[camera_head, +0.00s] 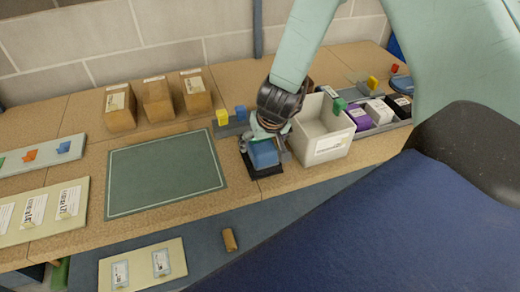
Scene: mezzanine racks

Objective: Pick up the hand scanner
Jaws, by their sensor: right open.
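A blue item (264,154), which looks like the hand scanner, sits on a small black base (266,172) on the bench, left of a pale bin. My right gripper (262,134) is right above it with its fingers at the item's upper end. The fingers are open; whether they touch it I cannot tell. My right wrist hides part of the item's far side. My left gripper is not in view.
The pale bin (335,150) stands close on the right of the gripper. Yellow and blue blocks (222,117) are behind left. Cardboard boxes (158,100) line the wall. The green mat (165,172) is bare. A brown cylinder (230,240) lies on the lower blue surface.

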